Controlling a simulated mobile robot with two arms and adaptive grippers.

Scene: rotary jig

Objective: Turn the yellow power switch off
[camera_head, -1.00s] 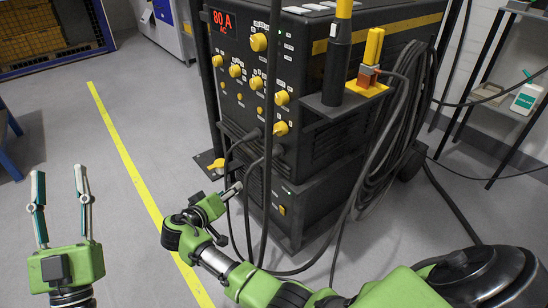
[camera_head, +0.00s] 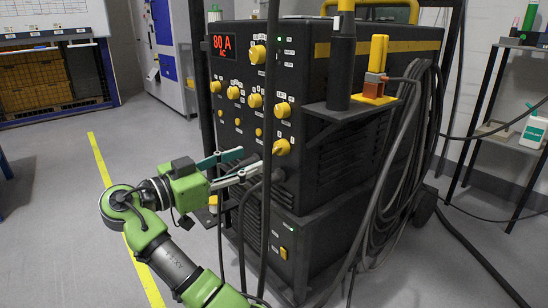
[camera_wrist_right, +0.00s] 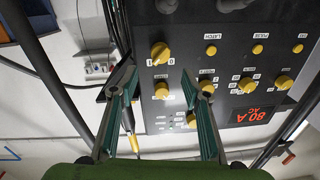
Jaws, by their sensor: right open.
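The yellow power switch (camera_head: 281,147) is the lowest right knob on the front panel of the black welding machine (camera_head: 345,160). In the right wrist view the switch (camera_wrist_right: 160,53) shows upside down, with a 0 mark beside it; I cannot tell its exact setting. My right gripper (camera_head: 252,159) is open and empty, its fingers pointing at the panel just left of and below the switch. In the right wrist view the switch appears beyond the gap between the fingertips (camera_wrist_right: 165,85), apart from them. The red display (camera_head: 221,46) is lit and reads 80 A AC. My left gripper is out of view.
Several other yellow knobs (camera_head: 255,100) are on the panel. Dark cables (camera_head: 240,232) hang before the machine's lower front. A torch holder shelf (camera_head: 345,108) juts out at right, with looped cables (camera_head: 400,170). The floor at left is clear.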

